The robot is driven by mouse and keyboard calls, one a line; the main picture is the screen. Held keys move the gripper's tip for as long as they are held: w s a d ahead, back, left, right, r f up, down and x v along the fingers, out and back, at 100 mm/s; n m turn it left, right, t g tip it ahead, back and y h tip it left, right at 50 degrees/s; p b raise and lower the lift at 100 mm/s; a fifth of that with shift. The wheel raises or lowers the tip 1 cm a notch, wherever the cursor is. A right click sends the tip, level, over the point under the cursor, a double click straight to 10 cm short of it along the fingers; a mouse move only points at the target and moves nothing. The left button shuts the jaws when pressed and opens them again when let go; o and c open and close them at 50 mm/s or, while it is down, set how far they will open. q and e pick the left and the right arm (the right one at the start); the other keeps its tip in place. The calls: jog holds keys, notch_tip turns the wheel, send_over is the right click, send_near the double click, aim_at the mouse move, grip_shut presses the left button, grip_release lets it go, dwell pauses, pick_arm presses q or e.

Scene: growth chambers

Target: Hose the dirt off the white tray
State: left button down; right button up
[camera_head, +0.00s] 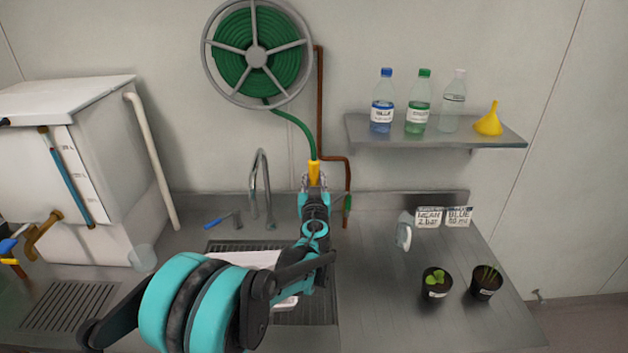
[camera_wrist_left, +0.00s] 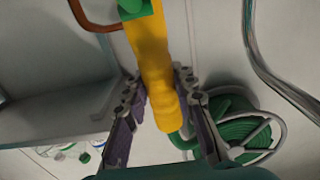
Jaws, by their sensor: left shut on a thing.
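The white tray (camera_head: 240,259) lies over the dark sink grating, mostly hidden behind my left arm; I cannot see dirt on it. The green hose (camera_head: 292,122) runs from the wall reel (camera_head: 256,57) down to a yellow nozzle (camera_head: 314,167). My left gripper (camera_head: 313,181) is shut on the nozzle, behind the tray and above the counter. In the left wrist view the nozzle (camera_wrist_left: 152,45) stands between the two fingers of the left gripper (camera_wrist_left: 160,88). My right gripper is not in view.
A metal tap (camera_head: 262,185) stands left of my gripper. A brown pipe (camera_head: 320,110) runs down the wall close by. Two potted plants (camera_head: 436,284) (camera_head: 487,282) stand at right. A shelf (camera_head: 430,133) holds bottles and a yellow funnel (camera_head: 489,121). A white tank (camera_head: 75,160) stands left.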

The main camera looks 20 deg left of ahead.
aim_at(314, 166)
pick_arm(q)
jog(key=shift+r+p, duration=1.7)
jog(key=shift+r, duration=0.95)
jog(key=shift+r+p, duration=3.1)
jog(key=shift+r, duration=1.35)
